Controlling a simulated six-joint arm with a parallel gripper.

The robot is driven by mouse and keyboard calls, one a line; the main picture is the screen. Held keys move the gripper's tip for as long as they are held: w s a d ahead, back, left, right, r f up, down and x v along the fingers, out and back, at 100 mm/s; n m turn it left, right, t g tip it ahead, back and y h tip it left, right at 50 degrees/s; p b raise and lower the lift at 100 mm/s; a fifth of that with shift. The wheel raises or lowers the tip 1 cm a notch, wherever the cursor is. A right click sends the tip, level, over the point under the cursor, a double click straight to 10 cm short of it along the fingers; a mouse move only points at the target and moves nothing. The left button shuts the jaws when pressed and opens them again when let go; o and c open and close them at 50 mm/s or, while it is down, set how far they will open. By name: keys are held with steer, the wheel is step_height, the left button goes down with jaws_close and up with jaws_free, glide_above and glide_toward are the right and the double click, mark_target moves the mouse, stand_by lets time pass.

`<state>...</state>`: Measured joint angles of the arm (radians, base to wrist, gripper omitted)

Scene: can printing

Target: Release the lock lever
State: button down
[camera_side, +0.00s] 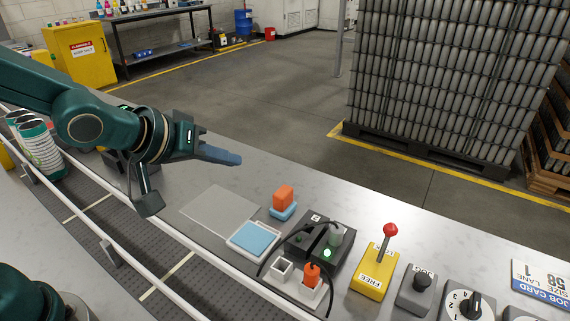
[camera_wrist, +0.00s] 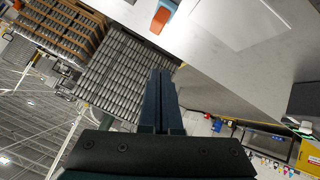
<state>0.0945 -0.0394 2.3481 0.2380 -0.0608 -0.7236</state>
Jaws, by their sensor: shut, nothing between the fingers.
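The lock lever is a yellow box (camera_side: 371,277) with printed letters that look like "FREE" and a stick with a red ball knob (camera_side: 390,230) on top. It stands on the grey bench at the right of centre in the side view. The stick rises nearly upright with a slight lean. My gripper (camera_side: 239,160) is shut and empty, held above the bench to the left of the lever and well apart from it. The wrist view shows my gripper's fingers (camera_wrist: 160,75) closed together. The lever is not in the wrist view.
Between gripper and lever stand an orange-and-blue stamp (camera_side: 284,199), a blue pad (camera_side: 254,238), a black box (camera_side: 325,238) with a green light, and a socket with an orange plug (camera_side: 312,275) and cable. A joystick box (camera_side: 418,290) and dial (camera_side: 470,304) stand right of the lever.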

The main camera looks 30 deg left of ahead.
mark_target(385, 244)
steer(key=w+d+f+n+h, duration=0.1)
steer(key=d+f+h, duration=0.1)
steer(key=d+h, duration=0.1)
steer(key=w+d+f+n+t+h, duration=0.1)
steer(key=d+f+n+h, duration=0.1)
steer(key=d, duration=0.4)
steer(key=w+d+f+n+h, duration=0.1)
steer(key=d+f+n+h, duration=0.1)
steer(key=d+f+h, duration=0.1)
steer(key=shift+d+f+t+h, duration=0.15)
steer(key=shift+d+h, duration=0.2)
steer(key=shift+d, duration=0.3)
steer(key=shift+d+f+t+h, duration=0.15)
steer(key=shift+d+h, duration=0.2)
steer(key=shift+d, duration=0.25)
steer(key=shift+s+d+f+n+h, duration=0.15)
steer(key=shift+s+d+n+h, duration=0.35)
steer(key=shift+d+h, duration=0.1)
steer(key=shift+x, duration=5)
